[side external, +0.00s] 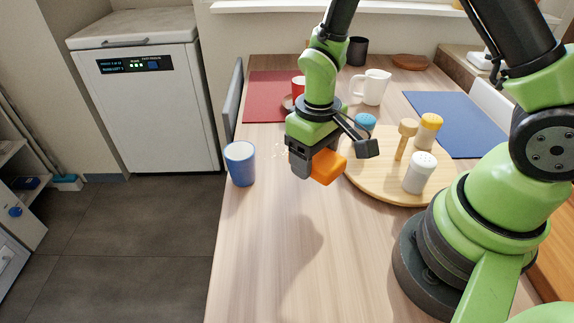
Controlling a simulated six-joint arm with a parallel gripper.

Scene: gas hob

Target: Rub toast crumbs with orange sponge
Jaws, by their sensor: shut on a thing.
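The orange sponge (327,168) is held between the fingers of my gripper (330,162), which is shut on it. The sponge is in the air above the wooden table, with a shadow on the tabletop below and to its front. Small pale toast crumbs (279,151) lie on the table just left of my gripper, between it and the blue cup. My gripper hides part of the table behind it, so I cannot tell whether more crumbs lie there.
A blue cup (240,163) stands near the table's left edge. A round wooden board (381,186) with shakers (419,173) is close on the right. Behind are a red cup (298,88), a white pitcher (372,87) and a blue mat (455,122). The front tabletop is clear.

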